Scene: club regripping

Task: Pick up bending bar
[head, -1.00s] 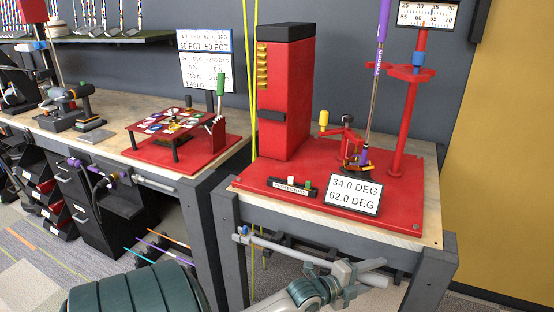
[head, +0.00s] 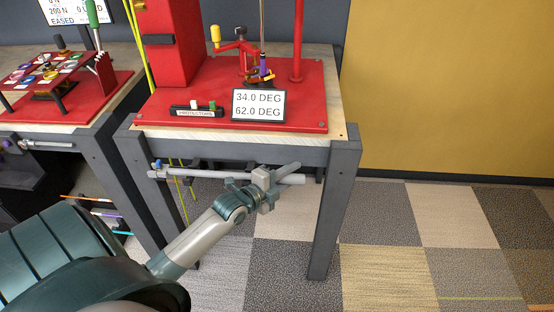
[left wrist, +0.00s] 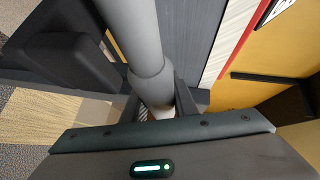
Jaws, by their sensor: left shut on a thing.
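The bending bar (head: 205,176) is a light grey rod lying roughly level below the front edge of the workbench. My left gripper (head: 264,190) reaches it from below, near its right end, and is shut on it. In the left wrist view the bar (left wrist: 140,40) runs as a thick grey tube with a step in its width, down between the fingers (left wrist: 157,105). I cannot tell whether the bar still touches its holder under the bench. My right gripper is in neither view.
The workbench (head: 230,141) carries a red base plate (head: 180,119) with a bending fixture and a sign (head: 258,106) reading 34.0 and 62.0 DEG. A bench leg (head: 333,215) stands right of my gripper. The carpet (head: 440,235) farther right is clear.

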